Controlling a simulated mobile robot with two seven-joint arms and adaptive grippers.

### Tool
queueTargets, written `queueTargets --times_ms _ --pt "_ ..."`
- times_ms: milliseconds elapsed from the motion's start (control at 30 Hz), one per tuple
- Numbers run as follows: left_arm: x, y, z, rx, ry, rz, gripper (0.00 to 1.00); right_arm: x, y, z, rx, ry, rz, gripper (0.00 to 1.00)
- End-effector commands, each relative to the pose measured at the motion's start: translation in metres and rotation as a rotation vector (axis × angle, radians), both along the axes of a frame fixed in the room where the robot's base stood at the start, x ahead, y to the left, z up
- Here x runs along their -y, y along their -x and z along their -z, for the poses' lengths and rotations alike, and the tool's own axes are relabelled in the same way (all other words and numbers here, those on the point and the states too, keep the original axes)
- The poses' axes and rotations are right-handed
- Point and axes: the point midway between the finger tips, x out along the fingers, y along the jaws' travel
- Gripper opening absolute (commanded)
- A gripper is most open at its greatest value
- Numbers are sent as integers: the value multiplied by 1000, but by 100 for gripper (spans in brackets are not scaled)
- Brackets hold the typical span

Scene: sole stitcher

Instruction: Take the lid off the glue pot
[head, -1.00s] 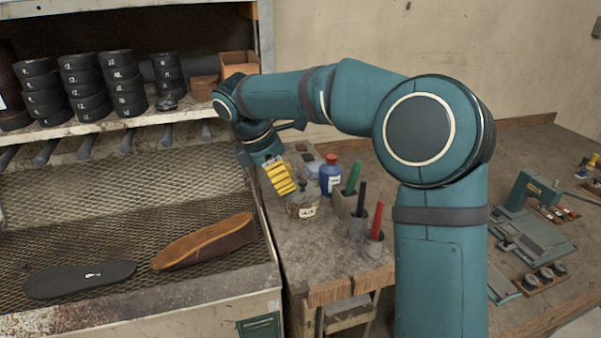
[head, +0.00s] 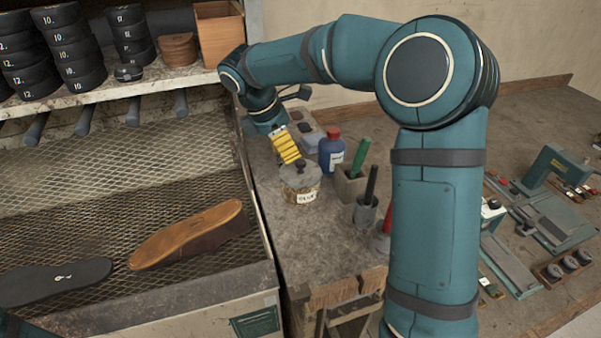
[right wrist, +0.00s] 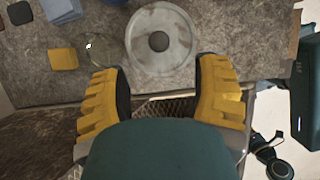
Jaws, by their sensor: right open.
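The glue pot (head: 303,192) stands upright on the bench, a squat round jar with a paper label. Its pale grey lid (head: 288,176) with a dark knob sits on top. In the right wrist view the round, stained lid (right wrist: 135,45) and its knob (right wrist: 159,41) lie ahead of the fingertips. My right gripper (head: 289,152), with yellow ribbed fingers, is just above and slightly left of the knob in the head view. In the right wrist view the right gripper (right wrist: 160,78) is open with nothing between its fingers. My left gripper is out of view.
A blue bottle with a red cap (head: 331,153) stands close behind the pot. Tool holders (head: 350,187) with green, black and red handles stand to its right. A mesh tray (head: 90,205) with a brown sole (head: 190,233) lies left. Bare bench lies in front of the pot.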

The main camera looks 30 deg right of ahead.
Motion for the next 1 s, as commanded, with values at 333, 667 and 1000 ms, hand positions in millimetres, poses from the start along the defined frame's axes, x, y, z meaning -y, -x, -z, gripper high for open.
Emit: queueTargets --times_ms 333,667,1000 --pt "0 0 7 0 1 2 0 11 3 25 0 1 0 62" --pt "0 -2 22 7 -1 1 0 31 8 62 -1 1 0 62" --pt "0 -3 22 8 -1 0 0 33 9 66 1 1 0 47"
